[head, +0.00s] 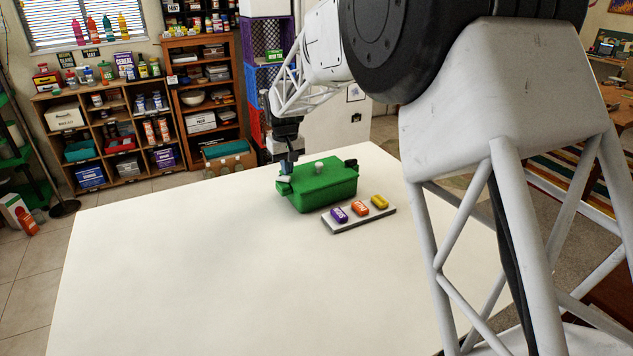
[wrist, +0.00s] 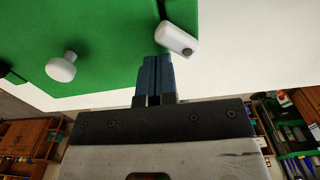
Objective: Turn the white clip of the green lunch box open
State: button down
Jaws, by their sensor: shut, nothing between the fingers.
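The green lunch box (head: 320,190) stands on the white table with its lid on. A round white knob (wrist: 61,66) sits on the lid. The white clip (wrist: 178,39) is a rounded block with a grey pivot dot, at the lid's edge in the wrist view. My gripper (wrist: 160,60) is shut and empty, pointing down at the clip's end of the box. Its fingertips appear right beside the clip; I cannot tell whether they touch it.
A dark clip (head: 350,163) is at the box's other end. A grey tray (head: 347,226) with purple, orange and yellow blocks lies close in front of the box. The table (head: 190,270) is bare to the left and front. Shelves and stacked crates stand beyond it.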

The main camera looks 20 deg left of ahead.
jog(key=shift+s+d, duration=0.35)
dwell(0.9)
jog(key=shift+s+d, duration=0.35)
jog(key=shift+s, duration=0.45)
dwell(1.1)
jog(key=shift+w+d, duration=0.25)
jog(key=shift+w, duration=0.05)
dwell(0.5)
jog(key=shift+r, duration=0.1)
jog(key=shift+r, duration=3.4)
